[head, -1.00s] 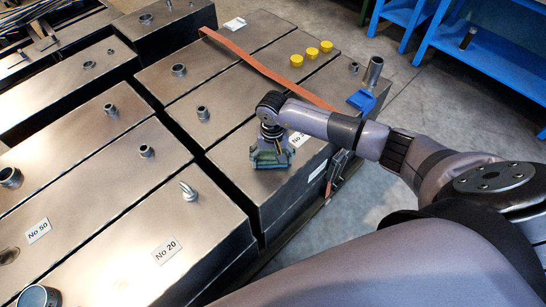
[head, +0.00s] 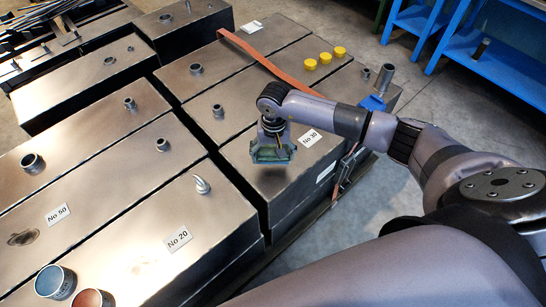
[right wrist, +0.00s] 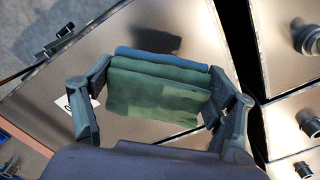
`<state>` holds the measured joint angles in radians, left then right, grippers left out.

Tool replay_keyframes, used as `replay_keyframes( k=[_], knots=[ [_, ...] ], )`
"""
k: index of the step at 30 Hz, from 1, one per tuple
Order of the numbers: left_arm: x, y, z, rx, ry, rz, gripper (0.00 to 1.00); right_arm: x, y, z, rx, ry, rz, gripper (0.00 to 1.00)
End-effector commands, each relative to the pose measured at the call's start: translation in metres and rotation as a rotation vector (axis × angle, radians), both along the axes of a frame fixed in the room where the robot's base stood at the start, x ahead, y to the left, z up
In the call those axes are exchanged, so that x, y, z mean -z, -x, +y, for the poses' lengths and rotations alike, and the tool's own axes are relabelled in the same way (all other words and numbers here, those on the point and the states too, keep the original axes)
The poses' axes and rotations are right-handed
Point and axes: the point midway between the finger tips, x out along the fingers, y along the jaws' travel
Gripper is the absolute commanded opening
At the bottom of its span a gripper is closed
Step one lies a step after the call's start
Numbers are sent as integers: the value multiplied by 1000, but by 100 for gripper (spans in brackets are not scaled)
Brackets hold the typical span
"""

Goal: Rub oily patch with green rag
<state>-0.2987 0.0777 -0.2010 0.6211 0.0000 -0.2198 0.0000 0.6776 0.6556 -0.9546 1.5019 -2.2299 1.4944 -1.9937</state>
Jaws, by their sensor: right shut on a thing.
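The green rag (head: 270,152) is folded and held in my right gripper (head: 272,143), pointing down over the No 30 block. The right wrist view shows the rag (right wrist: 155,98) clamped between both fingers, with blue-green folds. A dark shadow below the rag in the head view suggests that it hangs above the metal top, apart from it. A dark brownish oily patch (head: 24,237) lies on the No 50 block at the far left, well away from the gripper. My left gripper is not in view.
Two round tins, one blue inside (head: 52,283) and one red-brown (head: 92,299), stand at lower left. Metal studs, such as an eye bolt (head: 202,184), rise from the blocks. Yellow caps (head: 325,58) and an orange strap (head: 262,62) lie at the back. Dark gaps separate the blocks.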

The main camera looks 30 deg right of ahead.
Motion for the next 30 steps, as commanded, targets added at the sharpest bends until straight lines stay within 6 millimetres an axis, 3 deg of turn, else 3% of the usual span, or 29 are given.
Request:
replay_keyframes(
  k=[9, 30],
  knots=[
    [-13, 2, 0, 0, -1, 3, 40, -26, -3, -2, 12, 0, -1, 53],
    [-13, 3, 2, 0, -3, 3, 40, -26, -3, -2, 13, 0, 0, 53]
  ],
)
